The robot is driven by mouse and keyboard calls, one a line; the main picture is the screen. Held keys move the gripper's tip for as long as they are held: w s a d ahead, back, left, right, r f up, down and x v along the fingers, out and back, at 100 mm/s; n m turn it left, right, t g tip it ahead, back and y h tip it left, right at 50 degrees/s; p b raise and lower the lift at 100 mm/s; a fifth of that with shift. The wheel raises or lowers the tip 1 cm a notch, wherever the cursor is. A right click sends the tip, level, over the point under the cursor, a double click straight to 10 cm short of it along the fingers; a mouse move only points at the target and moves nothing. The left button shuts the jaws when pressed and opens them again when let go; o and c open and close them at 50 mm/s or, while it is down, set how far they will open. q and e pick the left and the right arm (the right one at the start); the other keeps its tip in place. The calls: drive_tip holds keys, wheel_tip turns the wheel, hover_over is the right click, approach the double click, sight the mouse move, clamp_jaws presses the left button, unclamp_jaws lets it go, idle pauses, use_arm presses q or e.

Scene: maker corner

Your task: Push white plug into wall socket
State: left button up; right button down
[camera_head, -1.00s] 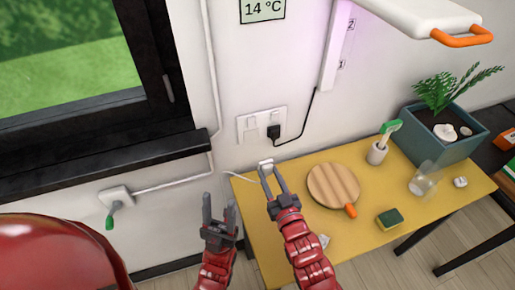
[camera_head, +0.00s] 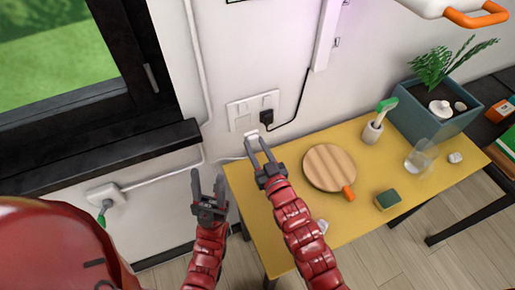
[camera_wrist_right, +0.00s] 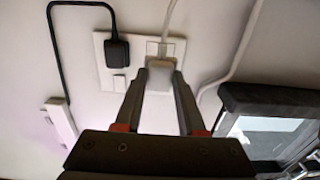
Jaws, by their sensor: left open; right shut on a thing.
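The white plug (camera_head: 251,136) is held between the fingertips of my right gripper (camera_head: 259,143), just below the left half of the white wall socket plate (camera_head: 242,106) in the head view. In the right wrist view, the plug (camera_wrist_right: 160,64) overlaps the plate (camera_wrist_right: 104,78), with its white cord running upward. I cannot tell whether its pins touch the socket; the fingers and plug hide that side. My left gripper (camera_head: 208,178) is open and empty, left of the table and below the window sill.
A black plug (camera_head: 267,117) with a black cord fills the other half of the plate. The yellow table (camera_head: 290,228) holds a round board (camera_head: 329,167), a sponge (camera_head: 388,200), a cup with a brush (camera_head: 372,132) and a planter (camera_head: 438,125). The window sill (camera_head: 100,158) juts out at left.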

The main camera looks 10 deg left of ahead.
drive_tip(key=shift+x, duration=2.35)
drive_tip(key=shift+b, duration=0.9)
drive_tip(key=shift+w+a+f, duration=0.1)
drive_tip(key=shift+w+a, duration=0.2)
drive_tip(key=shift+w, duration=0.15)
idle(0.5)
drive_tip(key=shift+c, duration=2.1)
unclamp_jaws()
drive_tip(key=shift+s+b, duration=0.1)
drive_tip(key=shift+b, duration=0.2)
drive_tip(key=v, duration=1.7)
